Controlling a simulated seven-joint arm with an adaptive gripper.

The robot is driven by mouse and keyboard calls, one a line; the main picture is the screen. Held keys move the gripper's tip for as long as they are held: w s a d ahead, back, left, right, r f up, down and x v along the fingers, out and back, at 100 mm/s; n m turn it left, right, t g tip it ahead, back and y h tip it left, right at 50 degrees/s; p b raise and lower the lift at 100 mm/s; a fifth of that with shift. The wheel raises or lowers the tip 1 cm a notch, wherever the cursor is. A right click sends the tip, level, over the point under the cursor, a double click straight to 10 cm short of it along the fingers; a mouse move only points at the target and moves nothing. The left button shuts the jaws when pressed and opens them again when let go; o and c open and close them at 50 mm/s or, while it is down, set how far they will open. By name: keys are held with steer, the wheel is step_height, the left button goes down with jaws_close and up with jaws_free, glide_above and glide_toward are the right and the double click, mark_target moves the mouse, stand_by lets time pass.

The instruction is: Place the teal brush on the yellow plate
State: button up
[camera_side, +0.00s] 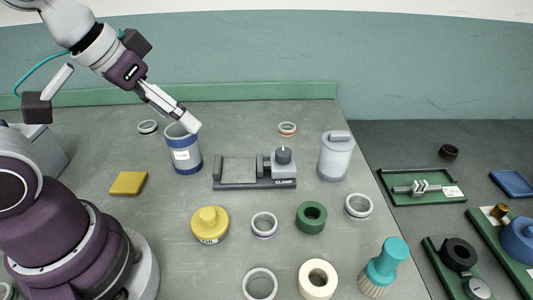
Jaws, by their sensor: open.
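The teal brush (389,262) stands upright on its pale bristles near the front right of the grey table. The yellow plate (129,183) is a small flat square lying on the left of the table, and it looks bare. My gripper (190,125) is open, at the upper left, in front of or above the rim of the blue can in this view. It is well away from the brush and to the upper right of the plate. The gap between its fingers is hard to see at this angle.
The blue can (187,156), a grey clamp (255,178) and a grey canister (336,157) stand across the middle. A yellow oil pot (209,228), a green ring (311,217), a cream ring (318,280) and several metal rings lie around. Green trays (412,204) are at right.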

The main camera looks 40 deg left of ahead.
mark_target(382, 257)
steer(key=w+d+f+n+t+h, duration=0.15)
steer(key=w+d+n+h, duration=0.3)
steer(key=d, duration=0.45)
steer(key=w+d+f+n+t+h, duration=0.1)
steer(key=w+d+f+n+h, duration=0.25)
steer(key=w+d, duration=0.4)
steer(key=s+d+f+n+t+h, duration=0.1)
steer(key=s+d+f+n, duration=0.1)
steer(key=n, duration=0.3)
steer(key=s+d+f+n+t+h, duration=0.1)
steer(key=s+d+f+n, duration=0.1)
steer(key=n, duration=0.4)
steer(key=s+d+f+n+t+h, duration=0.1)
steer(key=s+d+f+n, duration=0.1)
steer(key=f+n, duration=0.3)
steer(key=shift+s+d+f+n+t+h, duration=0.1)
steer(key=shift+s+d+n+t+h, duration=0.1)
steer(key=shift+d+n+t+h, duration=0.35)
steer(key=shift+s+a+f+n, duration=0.1)
steer(key=shift+s+n, duration=0.1)
steer(key=shift+n, duration=0.45)
steer(key=shift+w+d+n, duration=0.2)
steer(key=shift+w+n, duration=0.1)
steer(key=x, duration=0.6)
steer(key=shift+w+d, duration=0.2)
steer(key=shift+w, duration=0.05)
steer(key=shift+c, duration=0.2)
